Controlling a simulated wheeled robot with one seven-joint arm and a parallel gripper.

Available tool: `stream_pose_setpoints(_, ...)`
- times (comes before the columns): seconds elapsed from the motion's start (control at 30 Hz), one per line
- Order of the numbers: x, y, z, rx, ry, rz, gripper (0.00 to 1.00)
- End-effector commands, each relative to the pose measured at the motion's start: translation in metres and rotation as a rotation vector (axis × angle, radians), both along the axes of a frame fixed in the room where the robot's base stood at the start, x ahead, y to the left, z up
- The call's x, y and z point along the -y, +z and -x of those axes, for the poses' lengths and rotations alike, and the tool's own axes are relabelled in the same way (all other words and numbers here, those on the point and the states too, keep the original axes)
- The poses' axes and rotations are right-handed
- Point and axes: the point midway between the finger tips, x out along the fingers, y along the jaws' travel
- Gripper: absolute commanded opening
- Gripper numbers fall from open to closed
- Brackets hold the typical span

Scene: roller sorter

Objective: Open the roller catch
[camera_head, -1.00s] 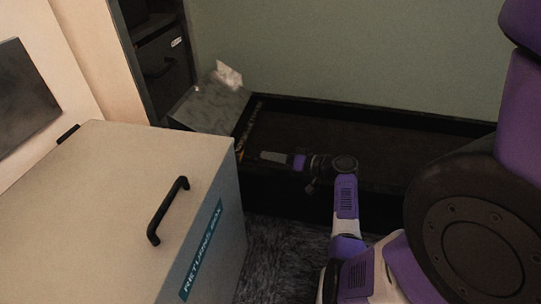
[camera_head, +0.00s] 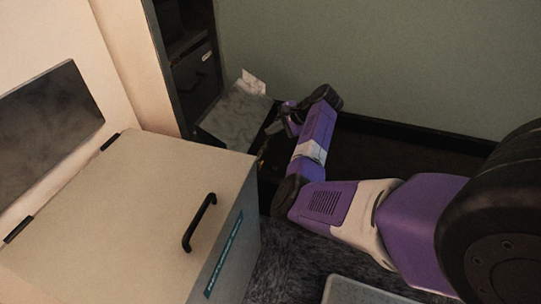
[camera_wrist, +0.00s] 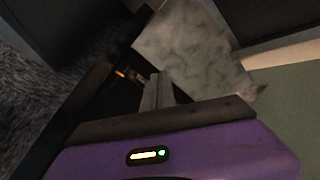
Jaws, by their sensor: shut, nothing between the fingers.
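The dark sorter bed (camera_head: 385,158) runs low along the green wall, partly behind my arm. A small orange-yellow mark with a dark fitting (camera_wrist: 124,74) shows on its dark edge in the wrist view; I cannot tell for sure whether this is the roller catch or how it is set. My gripper (camera_wrist: 154,90) is shut and empty, with its fingers pointing toward the dark bed beside a grey marbled panel. In the head view my wrist is over the near left end of the bed, and the fingertips are hard to make out.
The grey marbled panel (camera_head: 235,112) with a crumpled pale piece (camera_head: 253,82) lies at the bed's left end. A beige returns box (camera_head: 130,200) with a black handle (camera_head: 199,222) fills the left front. Dark shelving (camera_head: 190,70) stands behind. Grey carpet (camera_head: 290,255) lies between.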

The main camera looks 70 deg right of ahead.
Motion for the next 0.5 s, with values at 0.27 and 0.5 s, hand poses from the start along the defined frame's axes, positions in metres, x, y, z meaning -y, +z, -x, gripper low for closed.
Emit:
stream_pose_setpoints(0.27, -0.013, -0.03, 0.042, -0.21, -0.481, -0.481, 0.0)
stream_pose_setpoints(0.5, -0.021, -0.037, 0.053, -0.258, -0.7, -0.656, 0.0)
